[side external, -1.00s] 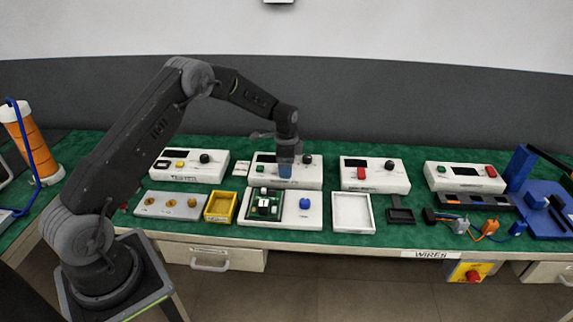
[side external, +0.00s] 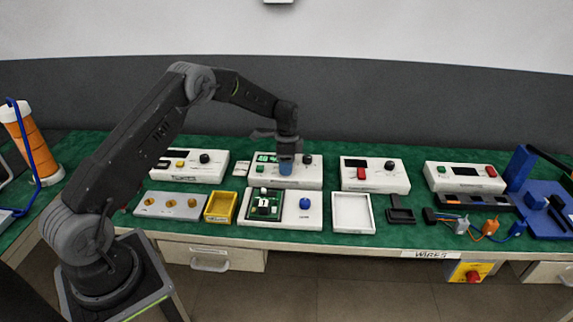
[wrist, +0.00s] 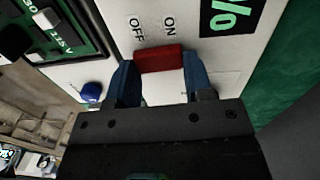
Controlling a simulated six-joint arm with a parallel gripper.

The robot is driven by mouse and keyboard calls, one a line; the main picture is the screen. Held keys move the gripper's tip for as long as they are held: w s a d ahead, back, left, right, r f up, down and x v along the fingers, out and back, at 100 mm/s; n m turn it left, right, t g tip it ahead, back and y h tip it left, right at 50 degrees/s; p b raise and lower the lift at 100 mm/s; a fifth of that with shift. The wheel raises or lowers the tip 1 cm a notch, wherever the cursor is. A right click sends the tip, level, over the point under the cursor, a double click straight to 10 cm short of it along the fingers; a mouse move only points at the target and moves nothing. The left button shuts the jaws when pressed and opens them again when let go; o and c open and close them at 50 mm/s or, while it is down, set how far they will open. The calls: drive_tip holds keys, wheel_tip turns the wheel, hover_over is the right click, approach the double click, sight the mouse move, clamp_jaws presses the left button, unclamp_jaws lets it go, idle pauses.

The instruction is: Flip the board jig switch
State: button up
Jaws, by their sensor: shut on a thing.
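In the side view my gripper (side external: 286,170) is down at the white unit (side external: 312,179) in the back row and hides the switch. That unit's display (side external: 266,158) is lit green; part of it, a percent sign (wrist: 228,13), shows in the wrist view.
A blue knob (side external: 305,203) is on the jig in front. A black knob (side external: 307,160) stands just right of my gripper. Other white units flank it (side external: 375,180). A yellow tray (side external: 221,207) and a white tray (side external: 353,213) lie in the front row.

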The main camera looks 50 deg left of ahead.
drive_tip(key=o, duration=0.9)
drive_tip(key=shift+r, duration=0.1)
drive_tip(key=r, duration=1.3)
drive_tip(key=shift+w+a+r, duration=0.3)
drive_tip(key=shift+w+a, duration=0.05)
